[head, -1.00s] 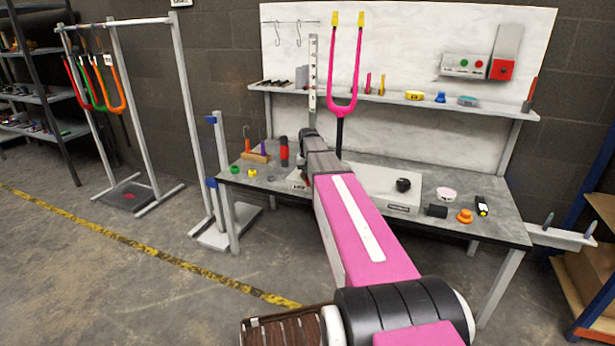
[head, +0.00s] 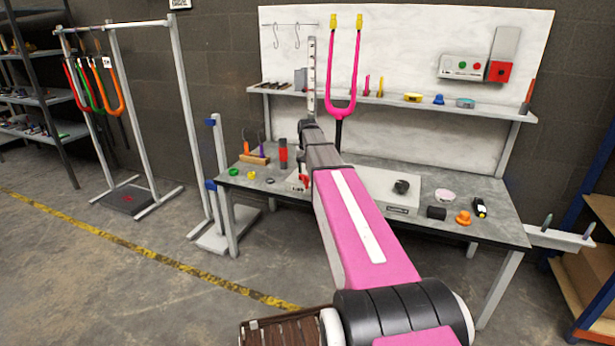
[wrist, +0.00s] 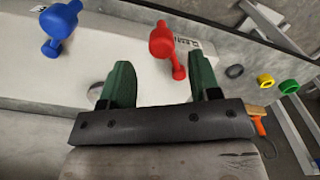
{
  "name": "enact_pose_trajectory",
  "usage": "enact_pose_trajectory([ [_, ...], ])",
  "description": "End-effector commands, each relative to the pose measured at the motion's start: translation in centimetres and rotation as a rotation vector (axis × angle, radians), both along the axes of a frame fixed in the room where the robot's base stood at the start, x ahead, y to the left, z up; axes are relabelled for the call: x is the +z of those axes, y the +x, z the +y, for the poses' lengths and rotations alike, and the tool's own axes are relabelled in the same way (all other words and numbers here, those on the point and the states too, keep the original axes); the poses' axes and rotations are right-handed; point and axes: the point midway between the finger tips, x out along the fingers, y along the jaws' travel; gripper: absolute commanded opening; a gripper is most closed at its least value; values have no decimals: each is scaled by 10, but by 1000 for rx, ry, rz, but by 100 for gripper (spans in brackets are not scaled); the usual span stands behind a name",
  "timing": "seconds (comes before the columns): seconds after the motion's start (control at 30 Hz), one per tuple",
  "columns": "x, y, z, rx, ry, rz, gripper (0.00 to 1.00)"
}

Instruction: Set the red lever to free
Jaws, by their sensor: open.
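The red lever (wrist: 163,42) stands on a white box (wrist: 120,50) in the wrist view, with a round knob, a thin stem and a smaller foot. A blue lever (wrist: 60,22) of similar shape is to its left. My gripper (wrist: 160,80) is open, its two green fingers apart with nothing between them. The red lever shows just beyond the fingers, closer to the right one, with no contact visible. In the head view a small part of the red lever (head: 304,179) shows left of my arm; my arm hides the blue lever and the fingertips.
A pink fork (head: 341,103) stands upright behind my arm. The workbench (head: 262,198) also holds a wooden block (head: 255,159), a red-and-dark cylinder (head: 283,154), rings, a black knob (head: 401,187) and an orange piece (head: 463,218). A shelf (head: 390,98) runs behind.

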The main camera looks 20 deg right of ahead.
Motion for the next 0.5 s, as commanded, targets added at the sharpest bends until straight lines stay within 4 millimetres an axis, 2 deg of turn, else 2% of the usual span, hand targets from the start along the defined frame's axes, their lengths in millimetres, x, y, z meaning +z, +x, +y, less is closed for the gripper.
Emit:
enact_pose_trajectory([
  [0.03,11,0,0,0,-1,-3,57],
  [0.2,39,0,0,0,0,-2,57],
  [0.5,62,0,0,0,-1,-1,57],
])
